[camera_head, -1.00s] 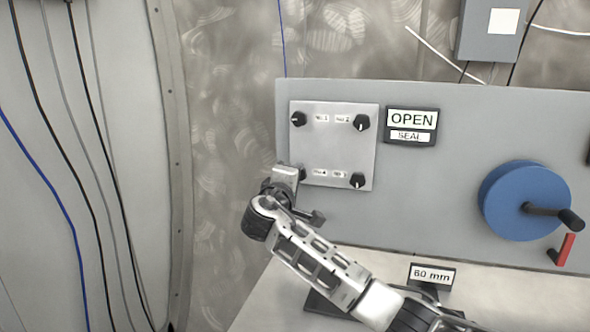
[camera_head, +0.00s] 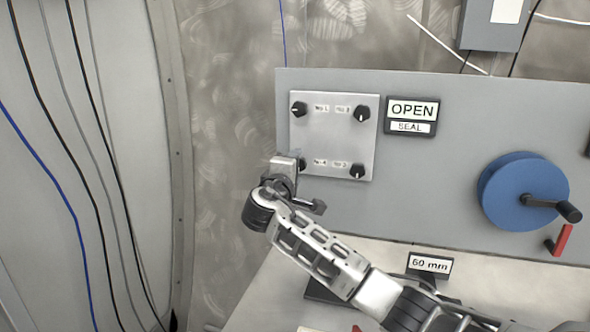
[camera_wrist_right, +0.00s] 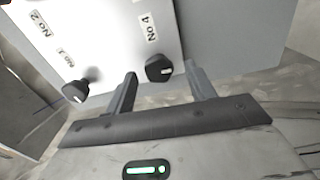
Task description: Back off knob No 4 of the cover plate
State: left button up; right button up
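The cover plate (camera_head: 335,138) is a pale square on the grey panel, with a black knob at each corner. Knob No 4 (camera_head: 301,164) is at its lower left, partly hidden behind my right gripper (camera_head: 293,168). In the right wrist view, knob No 4 (camera_wrist_right: 158,68) shows beside its "No 4" label. My right gripper (camera_wrist_right: 162,72) is open there, one finger on each side of the knob, with gaps visible on both sides. Another knob (camera_wrist_right: 75,90) lies outside the left finger. My left gripper is not in view.
An OPEN/SEAL sign (camera_head: 411,115) is right of the plate. Farther right are a blue wheel (camera_head: 515,192) with a crank handle and a red lever (camera_head: 559,240). A "60 mm" sign (camera_head: 430,264) stands on the bench below. Cables hang on the left wall.

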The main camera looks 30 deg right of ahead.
jog(key=b+v, duration=0.3)
jog(key=v, duration=1.3)
jog(key=shift+s, duration=0.1)
